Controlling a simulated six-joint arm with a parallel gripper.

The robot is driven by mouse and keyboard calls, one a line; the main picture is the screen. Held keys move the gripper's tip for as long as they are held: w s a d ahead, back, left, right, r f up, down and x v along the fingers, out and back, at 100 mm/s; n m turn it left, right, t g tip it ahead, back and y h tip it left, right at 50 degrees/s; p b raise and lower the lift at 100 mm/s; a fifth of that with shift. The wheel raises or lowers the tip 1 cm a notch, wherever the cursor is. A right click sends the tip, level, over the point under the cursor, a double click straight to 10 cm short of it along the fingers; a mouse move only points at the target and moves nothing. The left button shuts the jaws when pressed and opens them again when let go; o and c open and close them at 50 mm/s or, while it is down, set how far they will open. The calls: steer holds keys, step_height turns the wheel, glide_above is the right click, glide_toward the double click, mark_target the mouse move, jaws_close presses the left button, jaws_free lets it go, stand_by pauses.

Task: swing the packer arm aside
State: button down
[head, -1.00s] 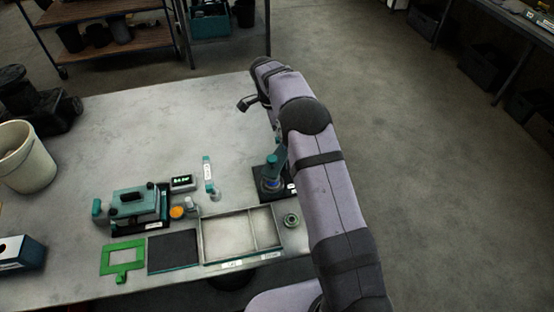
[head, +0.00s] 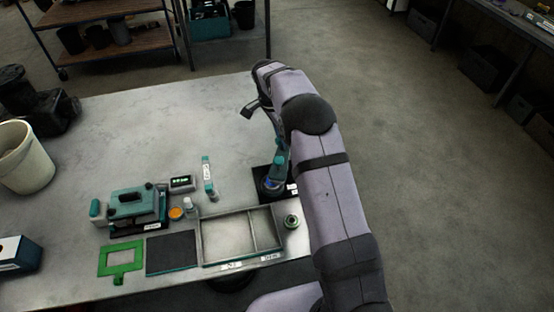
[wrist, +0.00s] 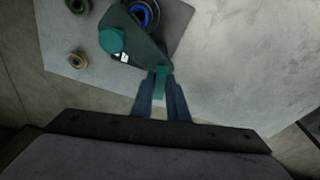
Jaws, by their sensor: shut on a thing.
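The packer arm (wrist: 136,38) is a dark teal lever with a round teal knob, on a dark square base plate (wrist: 178,18). In the wrist view my gripper (wrist: 161,78) is shut on the teal tab at the lever's end. A blue-ringed round opening (wrist: 147,12) shows beside the lever, partly cut off by the picture's top edge. In the head view the teal packer arm (head: 280,160) stands at the table's right side, partly hidden by my arm. The fingers are hard to make out there.
A round green-and-brass part (head: 291,221) lies just in front of the base. A divided metal tray (head: 200,236), a green frame (head: 103,262) and a teal device (head: 130,203) stand to the left. The table's back is largely clear.

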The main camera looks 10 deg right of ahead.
steer(key=shift+n, duration=0.9)
steer(key=shift+s+n+t+y+b, duration=0.1)
steer(key=shift+n+t+y+b, duration=0.2)
steer(key=shift+n, duration=0.5)
steer(key=n, duration=0.3)
steer(key=shift+d, duration=0.1)
steer(key=shift+s+n, duration=0.1)
steer(key=shift+n, duration=0.3)
steer(key=shift+d+n+t+y, duration=0.1)
steer(key=shift+n+t+y, duration=0.4)
steer(key=shift+n, duration=1.4)
